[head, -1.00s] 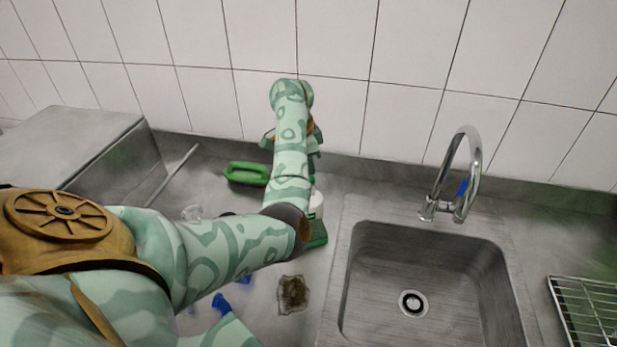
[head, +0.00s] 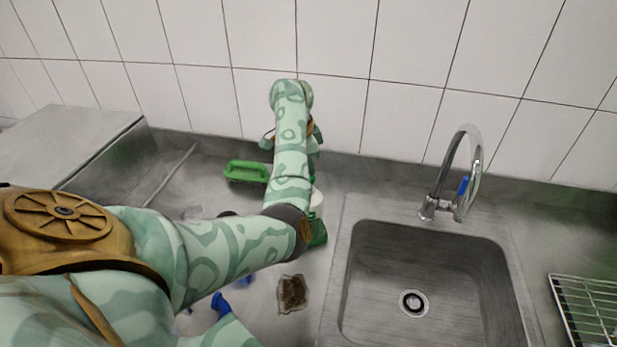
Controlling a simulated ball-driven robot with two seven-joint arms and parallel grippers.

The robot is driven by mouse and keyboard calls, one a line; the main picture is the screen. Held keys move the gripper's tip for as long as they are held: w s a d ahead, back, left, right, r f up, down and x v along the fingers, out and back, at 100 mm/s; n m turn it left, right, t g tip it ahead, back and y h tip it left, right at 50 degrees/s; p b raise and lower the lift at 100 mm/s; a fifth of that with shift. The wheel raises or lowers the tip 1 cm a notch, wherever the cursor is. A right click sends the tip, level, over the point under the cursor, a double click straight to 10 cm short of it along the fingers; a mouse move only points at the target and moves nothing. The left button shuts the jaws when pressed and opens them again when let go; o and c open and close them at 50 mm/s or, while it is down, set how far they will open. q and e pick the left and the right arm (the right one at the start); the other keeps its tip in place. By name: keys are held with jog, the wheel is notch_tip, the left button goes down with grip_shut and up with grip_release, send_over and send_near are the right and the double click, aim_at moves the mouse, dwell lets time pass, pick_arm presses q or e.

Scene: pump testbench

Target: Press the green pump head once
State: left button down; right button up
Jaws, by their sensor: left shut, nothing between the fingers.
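My left arm comes in from the left and bends up in front of the back wall. My left gripper (head: 317,140) is mostly hidden behind the forearm; only edges of it show on both sides, and it is shut with nothing in it. A white rounded thing (head: 317,203), perhaps part of the pump bottle, shows just right of the forearm, below the gripper. A green piece (head: 318,234) shows just below it, beside my elbow. I cannot make out the green pump head; the forearm may hide it. I cannot tell whether the gripper touches anything. My right gripper is out of view.
A green handled object (head: 246,171) lies by the back wall. A brown sponge-like pad (head: 292,293) and blue items (head: 220,304) lie on the steel counter. The sink (head: 430,275) with its tap (head: 440,190) is at right, a wire rack (head: 590,308) farther right.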

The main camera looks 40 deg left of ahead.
pick_arm(q)
jog(key=shift+f+b, duration=0.95)
jog(key=shift+f, duration=0.3)
jog(key=shift+r+p, duration=1.1)
jog(key=shift+r, duration=0.35)
notch_tip(320, 180, up, 6)
jog(key=p, duration=0.4)
